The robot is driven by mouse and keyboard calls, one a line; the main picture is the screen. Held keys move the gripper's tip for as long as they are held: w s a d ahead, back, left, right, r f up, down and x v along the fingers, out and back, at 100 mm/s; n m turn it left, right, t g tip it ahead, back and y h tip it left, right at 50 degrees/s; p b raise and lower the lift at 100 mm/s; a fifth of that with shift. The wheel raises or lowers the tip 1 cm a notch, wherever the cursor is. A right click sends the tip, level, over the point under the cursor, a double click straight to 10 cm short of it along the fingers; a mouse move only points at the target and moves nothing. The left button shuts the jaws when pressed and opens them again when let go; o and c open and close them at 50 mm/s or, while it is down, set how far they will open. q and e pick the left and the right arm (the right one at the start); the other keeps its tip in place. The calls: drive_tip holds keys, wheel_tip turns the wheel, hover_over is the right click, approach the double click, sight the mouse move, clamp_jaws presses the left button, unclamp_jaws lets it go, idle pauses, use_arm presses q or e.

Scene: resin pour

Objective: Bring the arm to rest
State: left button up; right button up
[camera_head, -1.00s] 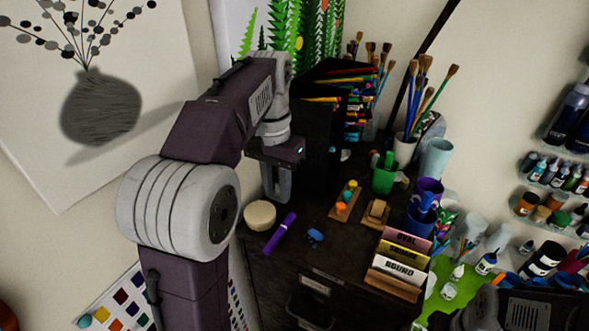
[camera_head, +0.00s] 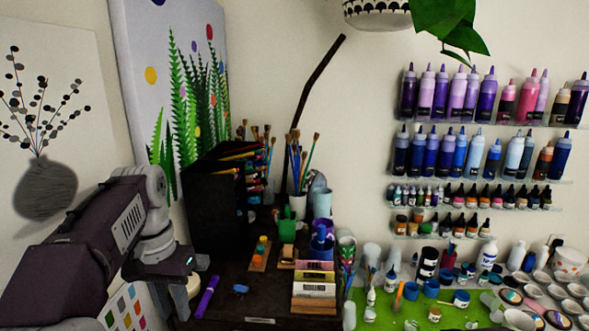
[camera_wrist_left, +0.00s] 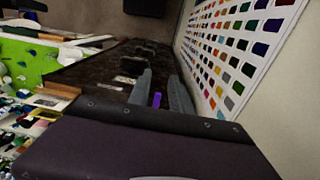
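My left arm comes in from the left in the head view, with its gripper (camera_head: 181,305) pointing down at the left edge of the dark cabinet top. In the left wrist view the two grey fingers (camera_wrist_left: 161,80) are apart, with nothing held between them. A purple marker (camera_head: 207,296) lies on the cabinet top just right of the gripper. The marker (camera_wrist_left: 156,100) also shows in the gap between the fingers in the left wrist view. My right gripper is not in view.
The cabinet top bears a label holder (camera_head: 314,290), a green cup (camera_head: 287,230) and a black pencil organizer (camera_head: 215,205). A green mat (camera_head: 395,315) with several bottles lies to the right. Paint shelves (camera_head: 475,180) line the wall. A colour chart (camera_wrist_left: 240,45) is near the fingers.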

use_arm(q)
drive_tip(key=s+d+f+b, duration=0.1)
drive_tip(key=f+b, duration=0.3)
drive_tip(key=f, duration=0.8)
drive_tip(key=s+d+f+b, duration=0.2)
drive_tip(key=s+f+b, duration=0.2)
drive_tip(key=f, duration=0.9)
drive_tip(key=s+d+f+n+t+b, duration=0.1)
drive_tip(key=s+f+b, duration=0.2)
drive_tip(key=f, duration=1)
drive_tip(key=shift+d+b, duration=0.4)
drive_tip(key=shift+b, duration=0.65)
drive_tip(key=shift+o, duration=0.3)
drive_tip(key=shift+w, duration=0.1)
